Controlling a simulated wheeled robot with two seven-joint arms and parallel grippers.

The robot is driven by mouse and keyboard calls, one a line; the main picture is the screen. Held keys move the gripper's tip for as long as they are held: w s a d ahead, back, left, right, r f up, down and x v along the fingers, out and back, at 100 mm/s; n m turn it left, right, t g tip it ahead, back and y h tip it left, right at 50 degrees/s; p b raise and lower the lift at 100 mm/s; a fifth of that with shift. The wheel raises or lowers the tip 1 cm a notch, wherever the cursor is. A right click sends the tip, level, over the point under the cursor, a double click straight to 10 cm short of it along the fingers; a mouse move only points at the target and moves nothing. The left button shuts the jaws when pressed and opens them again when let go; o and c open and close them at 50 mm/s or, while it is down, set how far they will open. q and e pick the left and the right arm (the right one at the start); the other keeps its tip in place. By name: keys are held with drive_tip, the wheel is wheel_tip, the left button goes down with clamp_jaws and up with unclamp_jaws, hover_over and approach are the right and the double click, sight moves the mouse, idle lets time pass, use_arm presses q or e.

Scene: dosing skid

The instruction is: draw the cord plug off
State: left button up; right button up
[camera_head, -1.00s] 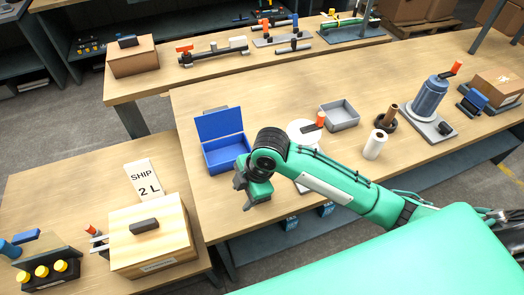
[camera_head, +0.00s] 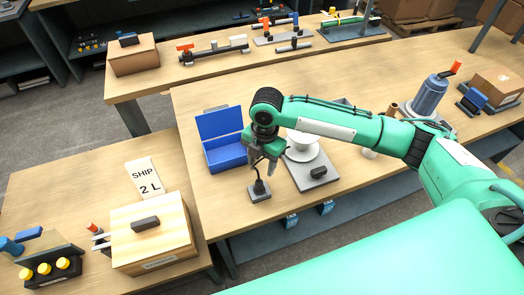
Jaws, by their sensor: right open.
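A small dark cord plug (camera_head: 259,187) stands upright at the near edge of the wooden bench. It sits on a grey socket block (camera_head: 260,195), and a thin dark cord rises from it toward my gripper. My right gripper (camera_head: 264,164) is open, pointing down just above and behind the plug. I see nothing held between its fingers. Part of the cord runs close to the fingers, and I cannot tell whether they touch. My left gripper is not in view.
A grey scale-like base (camera_head: 312,176) with a white bowl (camera_head: 302,147) stands just right of the plug. An open blue box (camera_head: 226,152) is close on the left. A wooden box (camera_head: 152,237) stands at lower left.

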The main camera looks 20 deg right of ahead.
sight(259, 182)
drive_tip(key=f, duration=0.3)
drive_tip(key=f+p, duration=0.1)
drive_tip(key=f, duration=0.2)
drive_tip(key=a+f, duration=0.1)
drive_tip(key=f, duration=0.2)
drive_tip(key=shift+s+f+p, duration=0.2)
drive_tip(key=shift+s+p, duration=0.1)
clamp_jaws()
drive_tip(key=shift+r+p, duration=2.3)
